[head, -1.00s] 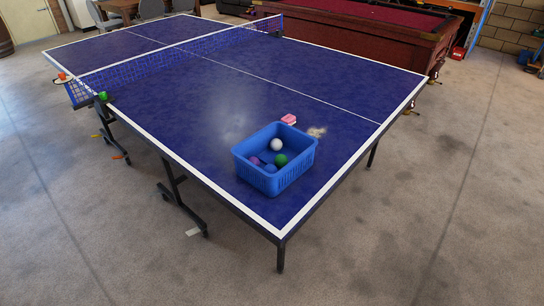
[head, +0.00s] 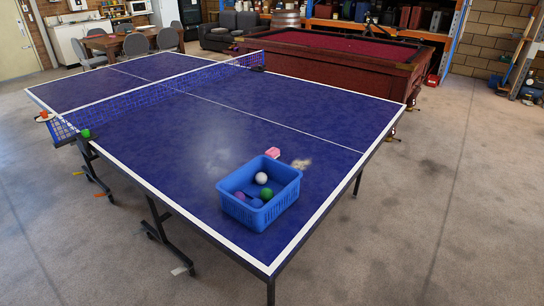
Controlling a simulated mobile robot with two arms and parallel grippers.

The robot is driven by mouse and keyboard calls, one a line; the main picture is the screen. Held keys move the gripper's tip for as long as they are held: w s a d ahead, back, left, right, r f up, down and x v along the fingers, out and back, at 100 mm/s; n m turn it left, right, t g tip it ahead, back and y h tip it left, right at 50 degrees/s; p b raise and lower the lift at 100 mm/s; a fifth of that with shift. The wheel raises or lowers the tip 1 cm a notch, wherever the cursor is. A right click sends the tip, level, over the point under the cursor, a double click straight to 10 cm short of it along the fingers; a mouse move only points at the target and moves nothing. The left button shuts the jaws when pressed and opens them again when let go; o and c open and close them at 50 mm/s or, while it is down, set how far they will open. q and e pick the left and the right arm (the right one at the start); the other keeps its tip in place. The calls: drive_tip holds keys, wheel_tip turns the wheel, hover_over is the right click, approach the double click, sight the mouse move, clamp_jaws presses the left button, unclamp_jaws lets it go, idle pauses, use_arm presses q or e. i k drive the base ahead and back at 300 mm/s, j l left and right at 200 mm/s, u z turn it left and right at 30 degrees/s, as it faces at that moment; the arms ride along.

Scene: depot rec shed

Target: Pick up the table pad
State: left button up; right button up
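A small pink block with a pale underside (head: 272,152), which looks like the table pad, lies on the blue table tennis table (head: 200,140). It sits just behind the blue basket (head: 247,215), apart from it as far as I can see. The basket holds a white ball (head: 261,178), a green ball (head: 266,194), a purple ball (head: 239,197) and something blue. Neither of my grippers shows in the head view.
A net (head: 160,100) crosses the table, with a green ball (head: 86,133) at its near left end. A red-topped pool table (head: 340,60) stands behind. Grey chairs (head: 136,45) surround a wooden table at back left. Concrete floor at right (head: 450,210) is open.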

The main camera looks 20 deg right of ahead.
sight(274, 152)
drive_tip(key=u, duration=0.4)
drive_tip(key=l+u, duration=0.25)
drive_tip(key=u, duration=0.15)
drive_tip(key=l+u, duration=0.6)
drive_tip(key=u, duration=0.2)
drive_tip(key=i, duration=0.05)
